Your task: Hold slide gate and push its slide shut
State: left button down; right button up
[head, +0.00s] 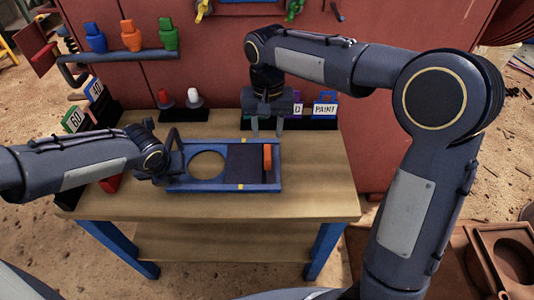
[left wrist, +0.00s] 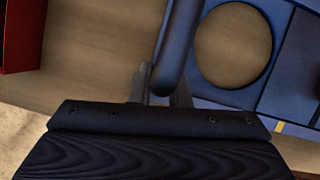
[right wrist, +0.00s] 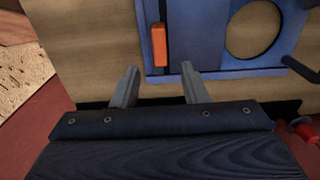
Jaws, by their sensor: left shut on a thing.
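The blue slide gate (head: 210,188) lies flat on the wooden table. Its round opening (head: 207,165) is uncovered, and the dark slide plate (head: 244,164) sits to the right of it. An orange handle (head: 267,157) stands at the slide's right end; it also shows in the right wrist view (right wrist: 159,45). My left gripper (head: 168,160) is shut on the dark bar handle (left wrist: 178,45) at the gate's left end. My right gripper (head: 267,132) is open and empty, just behind the gate's back right edge, near the orange handle. In the right wrist view its fingers (right wrist: 157,88) are apart.
The wooden table (head: 300,200) has free room in front and right of the gate. Small red and white items (head: 194,98) and labelled boxes (head: 325,105) stand along the back. Numbered blocks (head: 75,120) stand at the left. A red wall (head: 220,60) rises behind.

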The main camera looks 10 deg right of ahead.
aim_at(267, 152)
notch_tip(267, 152, down, 10)
jog(key=shift+f, duration=0.1)
dwell(0.4)
grip_shut()
